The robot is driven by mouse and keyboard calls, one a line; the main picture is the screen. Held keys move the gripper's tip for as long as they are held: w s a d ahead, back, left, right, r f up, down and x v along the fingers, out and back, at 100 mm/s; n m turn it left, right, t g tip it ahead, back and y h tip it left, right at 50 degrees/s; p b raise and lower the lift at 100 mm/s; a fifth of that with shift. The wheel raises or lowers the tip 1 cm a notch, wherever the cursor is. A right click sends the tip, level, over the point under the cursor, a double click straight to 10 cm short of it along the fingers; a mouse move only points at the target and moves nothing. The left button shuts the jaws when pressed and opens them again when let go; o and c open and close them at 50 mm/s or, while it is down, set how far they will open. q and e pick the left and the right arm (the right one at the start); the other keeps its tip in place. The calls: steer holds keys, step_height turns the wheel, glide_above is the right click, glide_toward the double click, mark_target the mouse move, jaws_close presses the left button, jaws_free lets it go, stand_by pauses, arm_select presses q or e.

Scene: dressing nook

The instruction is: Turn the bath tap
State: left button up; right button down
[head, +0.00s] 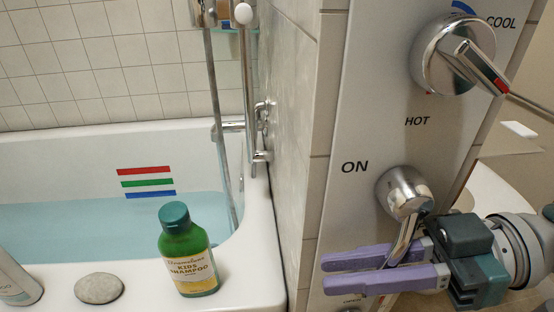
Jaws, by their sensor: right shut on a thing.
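The bath tap (403,190) is a chrome knob with a lever on the upright grey panel (350,110), beside the word ON. Its lever points down and slightly left. My right gripper (326,274) has purple fingers pointing left. It comes in from the right and is shut on the lever, with the lever's lower end between the fingers. A second chrome knob (445,52), with a red-marked lever pointing down and right, sits above between the words COOL and HOT. My left gripper is out of view.
A white bathtub (60,148) with bluish water is at left. On its rim stand a green shampoo bottle (187,250), a grey stone (99,288) and a pale bottle (15,278) cut by the edge. A tiled wall edge (305,130) divides tub and panel.

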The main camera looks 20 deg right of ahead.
steer(key=h+p, duration=0.1)
steer(key=p, duration=0.1)
steer(key=d+h+p, duration=0.1)
steer(key=p, duration=0.1)
steer(key=shift+s+d+g, duration=0.15)
steer(key=shift+d+g, duration=0.1)
steer(key=shift+g, duration=0.05)
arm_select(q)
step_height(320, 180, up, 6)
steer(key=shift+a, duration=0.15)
arm_select(e)
steer(key=shift+d+f+h, duration=0.1)
steer(key=shift+f+h, duration=0.2)
steer(key=shift+f, duration=0.15)
steer(key=c, duration=0.8)
jaws_free()
steer(key=shift+c, duration=0.2)
steer(key=shift+s+d, duration=0.1)
arm_select(q)
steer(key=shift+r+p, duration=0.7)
steer(key=shift+p, duration=0.1)
arm_select(e)
steer(key=v, duration=0.9)
steer(key=shift+d+r, duration=0.25)
steer(key=shift+d, duration=0.1)
